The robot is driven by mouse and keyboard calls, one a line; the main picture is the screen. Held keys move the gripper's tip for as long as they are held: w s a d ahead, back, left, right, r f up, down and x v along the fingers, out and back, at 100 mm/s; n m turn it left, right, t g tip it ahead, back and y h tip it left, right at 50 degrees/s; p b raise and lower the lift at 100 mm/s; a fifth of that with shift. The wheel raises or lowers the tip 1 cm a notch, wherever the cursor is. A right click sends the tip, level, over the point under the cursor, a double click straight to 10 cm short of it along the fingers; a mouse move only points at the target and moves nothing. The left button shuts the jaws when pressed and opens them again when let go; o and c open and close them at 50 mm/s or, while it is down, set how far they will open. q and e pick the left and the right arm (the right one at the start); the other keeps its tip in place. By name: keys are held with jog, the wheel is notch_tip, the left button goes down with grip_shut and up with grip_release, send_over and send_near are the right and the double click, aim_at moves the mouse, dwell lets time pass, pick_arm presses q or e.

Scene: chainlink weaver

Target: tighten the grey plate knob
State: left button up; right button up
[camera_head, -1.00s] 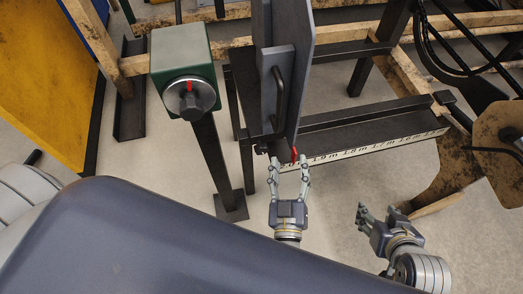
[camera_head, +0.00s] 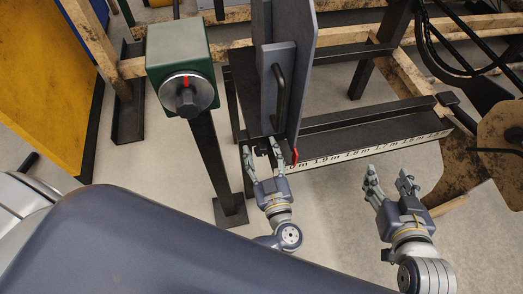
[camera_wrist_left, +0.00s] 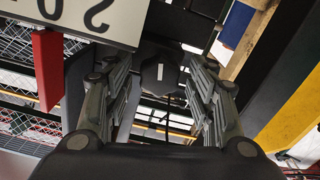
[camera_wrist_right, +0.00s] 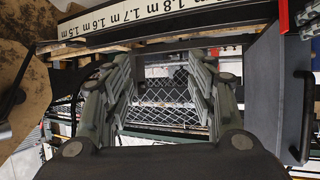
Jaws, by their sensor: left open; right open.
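The grey plate (camera_head: 300,60) stands upright on a dark rail, with a black bar handle (camera_head: 279,95) on its face. A dark knob with a white mark (camera_wrist_left: 160,74), which I take for the plate's knob, shows in the left wrist view. My left gripper (camera_head: 261,150) is open below the plate's lower end. Its fingers (camera_wrist_left: 159,80) lie to either side of the knob in that view; I see no clear contact. In the head view the knob is hard to make out among the dark parts. My right gripper (camera_head: 389,180) is open and empty, right of the plate.
A green box (camera_head: 178,45) with a round dial and black knob (camera_head: 187,98) stands on a post left of the plate. A red pointer (camera_head: 295,156) is at the plate's foot, by the white scale strip (camera_head: 370,150). Black hoses (camera_head: 440,45) hang at upper right.

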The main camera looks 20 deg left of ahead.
pick_arm(q)
jog(key=shift+w+a, duration=0.25)
jog(key=shift+w, duration=0.1)
pick_arm(e)
jog(key=shift+w+a+r, duration=0.1)
jog(key=shift+w+r, duration=0.1)
jog(key=shift+r, duration=0.2)
pick_arm(q)
jog(key=shift+c, duration=0.5)
jog(key=c, duration=0.9)
